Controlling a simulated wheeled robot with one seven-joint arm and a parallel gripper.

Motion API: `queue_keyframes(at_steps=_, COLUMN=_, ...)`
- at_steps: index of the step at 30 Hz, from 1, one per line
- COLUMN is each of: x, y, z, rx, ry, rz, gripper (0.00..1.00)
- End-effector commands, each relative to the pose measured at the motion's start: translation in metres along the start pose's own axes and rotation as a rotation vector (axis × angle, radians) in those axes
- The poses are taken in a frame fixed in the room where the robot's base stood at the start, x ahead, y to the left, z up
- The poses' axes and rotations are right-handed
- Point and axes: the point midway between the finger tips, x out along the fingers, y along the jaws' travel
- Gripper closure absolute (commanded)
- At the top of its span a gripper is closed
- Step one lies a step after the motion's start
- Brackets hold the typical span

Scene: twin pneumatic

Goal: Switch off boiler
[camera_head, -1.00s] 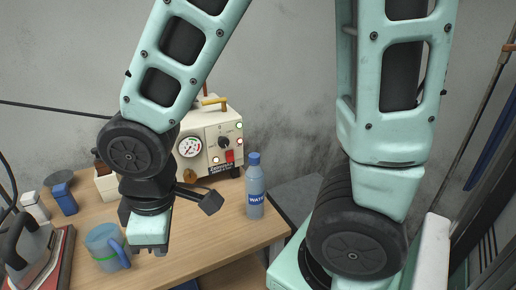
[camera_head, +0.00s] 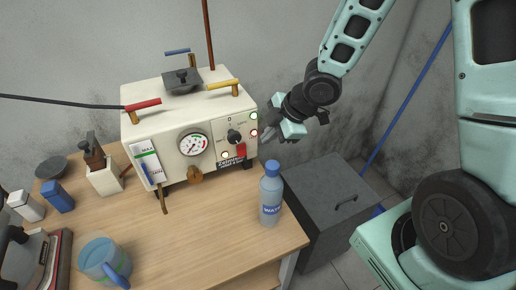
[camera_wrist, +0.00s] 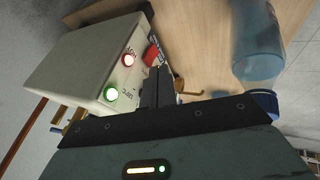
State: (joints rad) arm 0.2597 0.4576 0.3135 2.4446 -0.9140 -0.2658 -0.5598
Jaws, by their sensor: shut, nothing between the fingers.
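The boiler (camera_head: 150,133) is a cream box on the table with a round gauge (camera_head: 193,144), a black knob (camera_head: 234,136) and a red switch (camera_head: 241,151) on its front. A green lamp (camera_head: 254,116) and a red lamp (camera_head: 254,133) are at the front's right edge. In the wrist view the green lamp (camera_wrist: 110,94), red lamp (camera_wrist: 129,60) and red switch (camera_wrist: 151,54) show close to my fingers. My gripper (camera_head: 267,134) is just right of the boiler front, its fingers (camera_wrist: 160,82) shut and empty. I cannot tell whether they touch the boiler.
A blue water bottle (camera_head: 271,196) stands in front of the boiler's right side, close to my gripper in the wrist view. A blue mug (camera_head: 104,258) and an iron (camera_head: 38,260) are at the left front. A dark grey cabinet (camera_head: 325,205) is right of the table.

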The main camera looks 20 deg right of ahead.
Motion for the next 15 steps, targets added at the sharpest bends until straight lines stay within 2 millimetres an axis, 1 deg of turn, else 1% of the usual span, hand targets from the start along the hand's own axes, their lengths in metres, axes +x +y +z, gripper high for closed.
queue_keyframes(at_steps=4, x=0.002, y=0.000, z=0.000, rx=0.001, ry=-0.001, rz=0.000, gripper=1.00)
queue_keyframes(at_steps=7, x=0.009, y=-0.001, z=0.000, rx=0.001, ry=0.000, rz=-0.002, gripper=1.00)
queue_keyframes(at_steps=11, x=0.030, y=-0.002, z=0.000, rx=0.000, ry=0.000, rz=-0.003, gripper=1.00)
queue_keyframes(at_steps=15, x=0.055, y=-0.002, z=0.000, rx=-0.001, ry=-0.001, rz=-0.004, gripper=1.00)
